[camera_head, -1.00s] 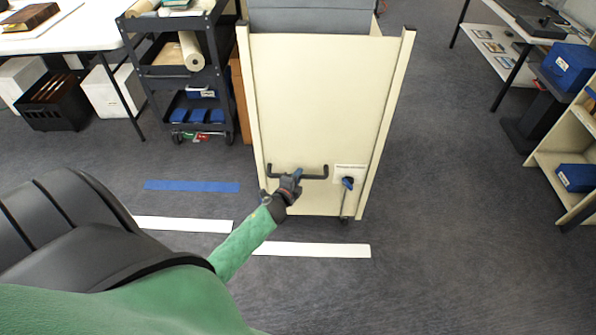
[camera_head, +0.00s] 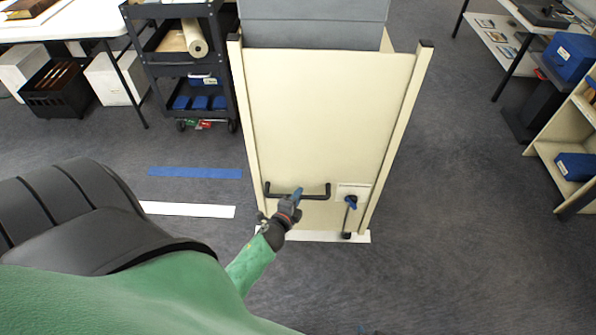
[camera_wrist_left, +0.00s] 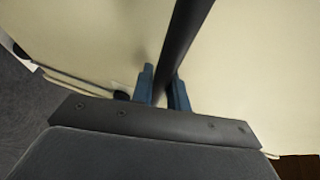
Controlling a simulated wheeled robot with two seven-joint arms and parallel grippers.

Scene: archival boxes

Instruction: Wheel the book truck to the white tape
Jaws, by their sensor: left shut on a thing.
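The cream book truck (camera_head: 325,115) stands upright in the middle of the head view, its end panel facing me. A black bar handle (camera_head: 318,196) runs across the panel's lower part. My left gripper (camera_head: 296,196) is shut on the handle near its middle; in the left wrist view its blue fingers (camera_wrist_left: 162,88) sit either side of the black bar (camera_wrist_left: 185,40). Another white strip (camera_head: 188,210) lies to the left. My right gripper is not in view.
A blue tape strip (camera_head: 195,172) lies left of the truck. A black cart (camera_head: 187,70) stands close behind it on the left. A cream shelf (camera_head: 562,150) and blue boxes are at the right. The floor right of the truck is clear.

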